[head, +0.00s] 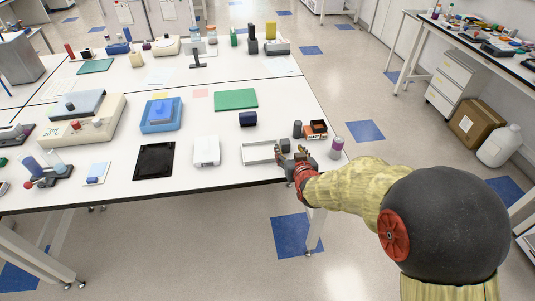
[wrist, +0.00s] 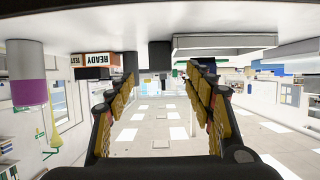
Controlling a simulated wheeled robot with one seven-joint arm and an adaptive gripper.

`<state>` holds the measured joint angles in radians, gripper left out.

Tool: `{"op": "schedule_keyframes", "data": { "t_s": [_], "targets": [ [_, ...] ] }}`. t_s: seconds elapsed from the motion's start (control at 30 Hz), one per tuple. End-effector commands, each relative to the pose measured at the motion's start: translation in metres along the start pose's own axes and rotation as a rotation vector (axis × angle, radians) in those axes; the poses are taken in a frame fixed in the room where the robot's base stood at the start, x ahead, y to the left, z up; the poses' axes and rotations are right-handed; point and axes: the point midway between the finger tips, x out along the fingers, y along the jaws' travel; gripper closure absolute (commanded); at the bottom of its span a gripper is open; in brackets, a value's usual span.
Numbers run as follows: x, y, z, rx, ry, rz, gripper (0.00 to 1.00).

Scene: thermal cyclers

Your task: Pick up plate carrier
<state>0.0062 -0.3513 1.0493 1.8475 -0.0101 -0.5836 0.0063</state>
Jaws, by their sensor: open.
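A shallow grey metal tray-like frame (head: 259,153), which looks like the plate carrier though I cannot be sure, lies on the white bench near its front right corner. My gripper (head: 296,157) is low over the bench at the frame's right end, and I cannot tell if it touches it. In the wrist view, which is upside down, the frame (wrist: 225,43) is at the upper right, beside the fingers. My gripper (wrist: 163,85) is open there, with nothing held between its fingers.
A dark cylinder (head: 297,128) and an orange box with a READY label (head: 316,130) stand behind my gripper. A purple-banded vial (head: 337,148) stands to its right, near the bench edge. A white box (head: 206,151) and black tray (head: 154,161) are to the left.

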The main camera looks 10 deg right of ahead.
Motion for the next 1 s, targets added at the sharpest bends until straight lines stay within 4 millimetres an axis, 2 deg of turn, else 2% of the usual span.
{"op": "schedule_keyframes", "data": {
  "t_s": [0.6,0.87,1.0],
  "targets": [
    [0.071,-0.004,0.002,-0.001,-0.002,0.000,0.47],
    [0.073,-0.004,0.000,0.000,-0.002,0.000,0.47],
    [0.073,-0.004,0.000,0.000,-0.002,0.000,0.53]
  ]
}}
